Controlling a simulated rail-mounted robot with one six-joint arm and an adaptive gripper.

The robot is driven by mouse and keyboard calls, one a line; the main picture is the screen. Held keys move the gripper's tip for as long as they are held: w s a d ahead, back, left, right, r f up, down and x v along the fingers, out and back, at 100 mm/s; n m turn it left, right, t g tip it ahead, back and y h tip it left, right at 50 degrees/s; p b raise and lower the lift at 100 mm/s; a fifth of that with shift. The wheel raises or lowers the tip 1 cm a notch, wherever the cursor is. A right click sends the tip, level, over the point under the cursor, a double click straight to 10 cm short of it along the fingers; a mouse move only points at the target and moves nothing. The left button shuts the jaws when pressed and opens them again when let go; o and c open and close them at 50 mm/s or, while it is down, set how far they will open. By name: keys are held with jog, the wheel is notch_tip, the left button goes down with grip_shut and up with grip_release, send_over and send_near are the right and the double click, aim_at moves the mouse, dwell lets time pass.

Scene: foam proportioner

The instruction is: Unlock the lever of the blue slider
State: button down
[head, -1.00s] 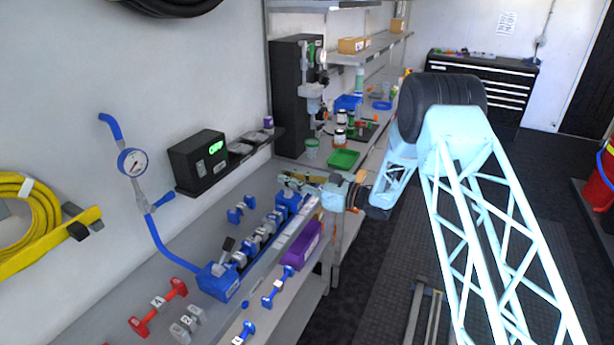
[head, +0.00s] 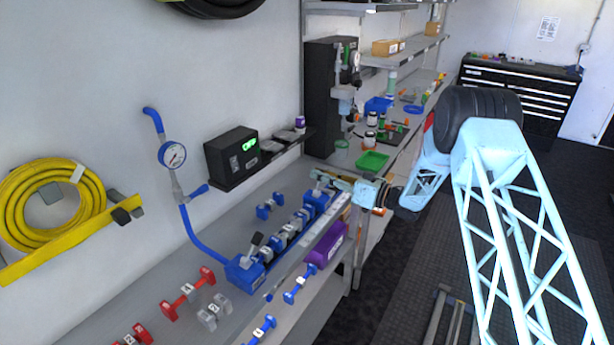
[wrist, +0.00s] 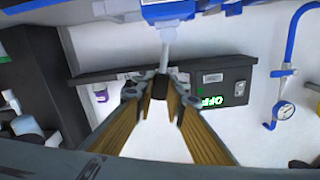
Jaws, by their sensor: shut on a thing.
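The blue slider block (head: 316,203) sits at the far end of the row of fittings on the bench in the head view. In the wrist view it is the blue body (wrist: 172,10) at the top edge, partly cut off. A grey lever rod (wrist: 167,50) runs from it to a dark knob (wrist: 159,86). My gripper (wrist: 160,92) is shut on this knob, with a finger on each side. In the head view my gripper (head: 330,180) is just above the blue block, and the lever there is too small to make out.
Another blue block (head: 245,272) with a dark-tipped lever stands at the near end of the row. A pressure gauge (head: 172,155) and a black box with a green display (head: 232,155) are on the wall. A purple box (head: 328,245) and green tray (head: 372,162) are nearby.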

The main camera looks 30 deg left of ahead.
dwell(0.3)
jog(key=c, duration=2.6)
grip_release()
jog(key=shift+d, duration=0.15)
jog(key=s+d, duration=0.1)
jog(key=d, duration=1)
jog(key=shift+d, duration=0.35)
jog(key=shift+w, duration=0.1)
